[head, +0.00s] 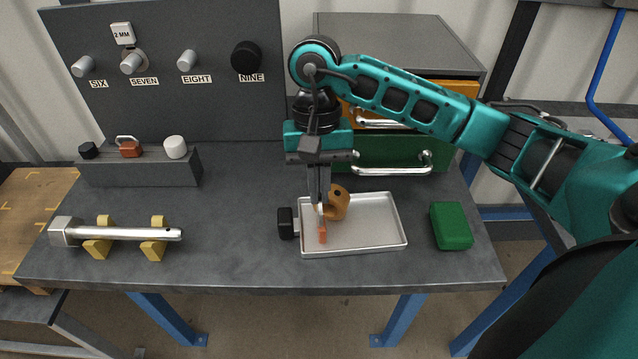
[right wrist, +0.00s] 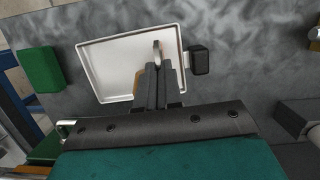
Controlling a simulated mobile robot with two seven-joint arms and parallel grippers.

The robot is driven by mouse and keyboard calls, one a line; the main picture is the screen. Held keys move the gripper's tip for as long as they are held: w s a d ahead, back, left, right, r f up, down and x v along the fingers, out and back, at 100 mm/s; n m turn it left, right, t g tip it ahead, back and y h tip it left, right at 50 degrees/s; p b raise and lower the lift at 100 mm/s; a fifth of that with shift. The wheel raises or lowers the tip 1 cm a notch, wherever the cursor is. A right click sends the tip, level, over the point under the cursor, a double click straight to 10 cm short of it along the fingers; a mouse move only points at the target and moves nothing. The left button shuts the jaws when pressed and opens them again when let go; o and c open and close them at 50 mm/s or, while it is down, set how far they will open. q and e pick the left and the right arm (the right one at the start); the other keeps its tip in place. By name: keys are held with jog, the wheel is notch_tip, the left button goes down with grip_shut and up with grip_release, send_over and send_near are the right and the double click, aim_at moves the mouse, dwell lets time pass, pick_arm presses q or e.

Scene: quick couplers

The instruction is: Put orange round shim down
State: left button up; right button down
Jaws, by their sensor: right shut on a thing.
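My right gripper (head: 320,203) points down over the left part of a shallow metal tray (head: 385,243). It is shut on a thin piece seen nearly edge-on. An orange-red strip, which I take for the orange round shim (head: 322,234), shows just below the fingertips; its round outline cannot be made out. I cannot tell whether it touches the tray floor. In the right wrist view the closed fingers (right wrist: 158,72) reach over the tray (right wrist: 97,72). An orange-brown round part (head: 340,204) with a dark hole is in the tray beside the fingers. My left gripper is not in view.
A black block (head: 286,223) sits against the tray's left side. A green block (head: 451,226) lies to its right. A metal hammer-like rod (head: 130,233) rests on yellow supports at left. Drawers (head: 390,151) stand behind. The bench between rod and tray is clear.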

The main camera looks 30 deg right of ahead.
jog(key=c, duration=1.3)
grip_release()
jog(key=shift+p, duration=0.3)
jog(key=shift+r, duration=0.3)
jog(key=p+v, duration=0.1)
jog(key=v, duration=1)
jog(key=shift+r, duration=0.3)
